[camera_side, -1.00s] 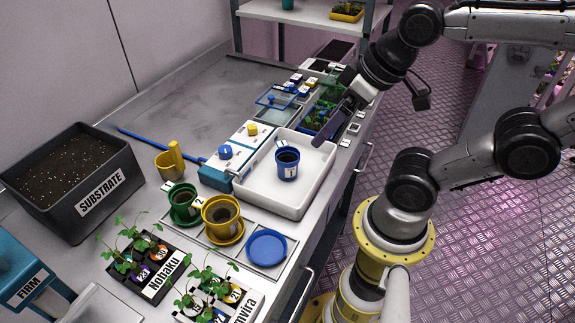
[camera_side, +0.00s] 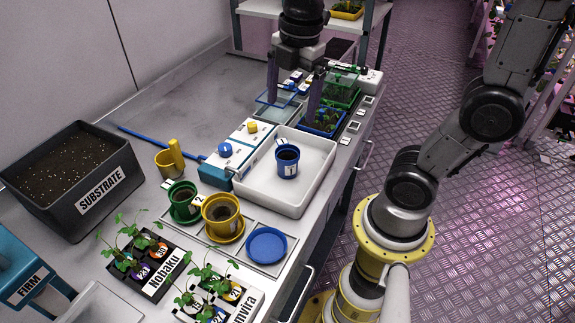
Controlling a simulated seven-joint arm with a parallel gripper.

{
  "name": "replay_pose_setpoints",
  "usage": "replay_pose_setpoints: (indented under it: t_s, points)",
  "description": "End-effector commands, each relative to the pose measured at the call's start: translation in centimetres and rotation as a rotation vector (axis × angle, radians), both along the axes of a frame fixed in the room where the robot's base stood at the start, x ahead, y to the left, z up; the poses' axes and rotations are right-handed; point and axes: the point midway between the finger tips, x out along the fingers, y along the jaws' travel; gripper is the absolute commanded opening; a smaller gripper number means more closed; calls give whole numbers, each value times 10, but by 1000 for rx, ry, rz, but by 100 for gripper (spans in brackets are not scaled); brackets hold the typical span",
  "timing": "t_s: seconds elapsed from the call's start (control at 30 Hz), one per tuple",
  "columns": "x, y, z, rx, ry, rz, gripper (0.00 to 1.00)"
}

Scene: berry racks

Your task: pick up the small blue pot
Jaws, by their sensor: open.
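The small blue pot (camera_side: 287,163) stands upright in the white tray (camera_side: 309,204), with dark fill and a white label marked 1. A small white tag sticks up at its rim. My gripper (camera_side: 292,108) points down beyond the tray, near the far end of the bench. Its two fingers are spread wide and nothing shows between them. It is apart from the pot, behind and above it in the picture.
A green pot (camera_side: 184,207) and a yellow pot (camera_side: 222,223) stand nearer, beside an empty blue saucer (camera_side: 267,246). Blue and green seedling boxes (camera_side: 321,131) lie by the gripper. The substrate box (camera_side: 95,219) is at left. The grey bench top (camera_side: 190,85) is clear at back left.

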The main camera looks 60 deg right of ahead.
Motion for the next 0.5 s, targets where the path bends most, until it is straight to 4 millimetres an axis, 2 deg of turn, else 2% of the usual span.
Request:
replay_pose_setpoints:
  t_s: [0.03, 0.17, 0.37, 0.5]
  points:
    - [9, -2, -7, 0, 38, 13, 96]
    - [20, -4, -20, 2, 87, 5, 96]
    - [19, -5, -41, 3, 111, 0, 96]
    - [18, -5, -68, 4, 112, -1, 96]
